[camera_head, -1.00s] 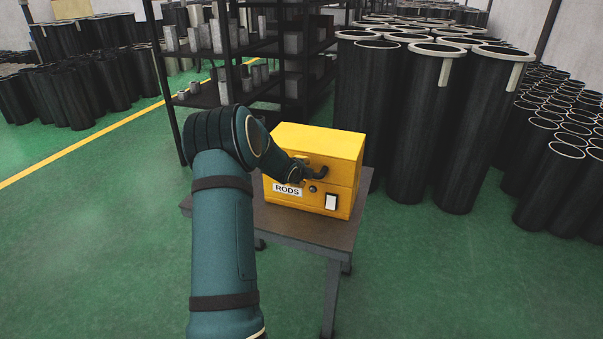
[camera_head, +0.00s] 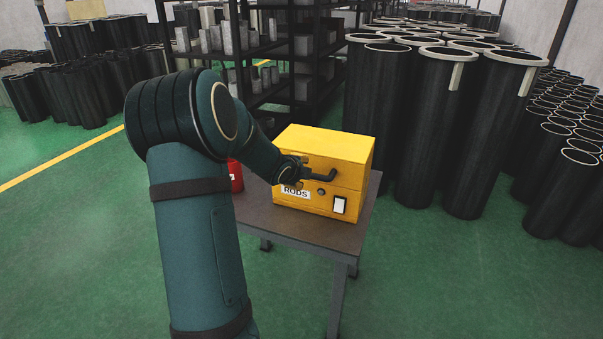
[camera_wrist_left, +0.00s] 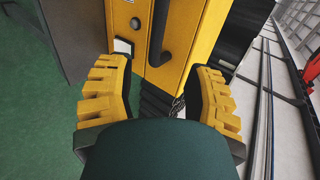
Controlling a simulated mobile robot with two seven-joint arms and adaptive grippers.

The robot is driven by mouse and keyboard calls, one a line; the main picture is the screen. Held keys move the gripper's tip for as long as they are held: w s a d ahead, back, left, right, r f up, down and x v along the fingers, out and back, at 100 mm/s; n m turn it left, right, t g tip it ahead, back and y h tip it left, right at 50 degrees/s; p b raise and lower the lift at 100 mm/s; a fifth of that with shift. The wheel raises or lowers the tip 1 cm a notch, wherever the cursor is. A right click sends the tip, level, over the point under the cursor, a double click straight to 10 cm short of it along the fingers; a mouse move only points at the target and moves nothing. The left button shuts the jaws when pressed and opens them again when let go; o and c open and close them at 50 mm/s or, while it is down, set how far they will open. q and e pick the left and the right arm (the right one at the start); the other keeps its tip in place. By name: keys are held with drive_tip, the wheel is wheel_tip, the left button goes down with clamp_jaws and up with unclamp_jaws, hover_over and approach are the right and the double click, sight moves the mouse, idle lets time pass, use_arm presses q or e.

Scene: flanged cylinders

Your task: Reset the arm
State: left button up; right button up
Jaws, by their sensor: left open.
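The yellow box (camera_head: 340,155) labelled RODS stands on a small table (camera_head: 300,230). Its front carries a dark bent handle (camera_head: 322,175), a round knob and a white switch. My left arm reaches in from the left, and its left gripper (camera_head: 291,172) is at the box front beside the handle, partly hidden by the wrist. In the left wrist view, the gripper's yellow padded fingers (camera_wrist_left: 160,92) are spread apart with nothing between them. The box front (camera_wrist_left: 175,60) and dark handle (camera_wrist_left: 182,28) lie just beyond the fingertips. The right gripper is out of view.
A red can (camera_head: 236,176) stands on the table left of the box, partly behind my arm. Tall black flanged cylinders (camera_head: 425,120) crowd the right. A dark shelf rack (camera_head: 270,60) stands behind. Green floor to the left is open.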

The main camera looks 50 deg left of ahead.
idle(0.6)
use_arm(q)
drive_tip(key=w+d+f+n+g+h, duration=0.1)
drive_tip(key=w+d+f+n+h, duration=0.15)
drive_tip(key=d+f, duration=0.85)
drive_tip(key=w+d+f+n+g+h, duration=0.15)
drive_tip(key=d+f+n+h, duration=0.35)
drive_tip(key=d, duration=0.9)
drive_tip(key=s+d+f+n+g, duration=0.1)
drive_tip(key=s+d+f, duration=0.3)
drive_tip(key=d, duration=0.5)
drive_tip(key=s+d+f+n+g+h, duration=0.1)
drive_tip(key=s+d+f+n+g, duration=0.1)
drive_tip(key=s+d, duration=0.4)
drive_tip(key=s+d+f+n+g+h, duration=0.1)
drive_tip(key=s+d+f, duration=0.4)
drive_tip(key=d, duration=0.6)
drive_tip(key=shift+s+d+f+n+g, duration=0.4)
drive_tip(key=shift+f+n+g, duration=0.3)
drive_tip(key=shift+n, duration=0.25)
drive_tip(key=shift+c, duration=0.5)
drive_tip(key=shift+a, duration=0.1)
drive_tip(key=shift+a, duration=0.1)
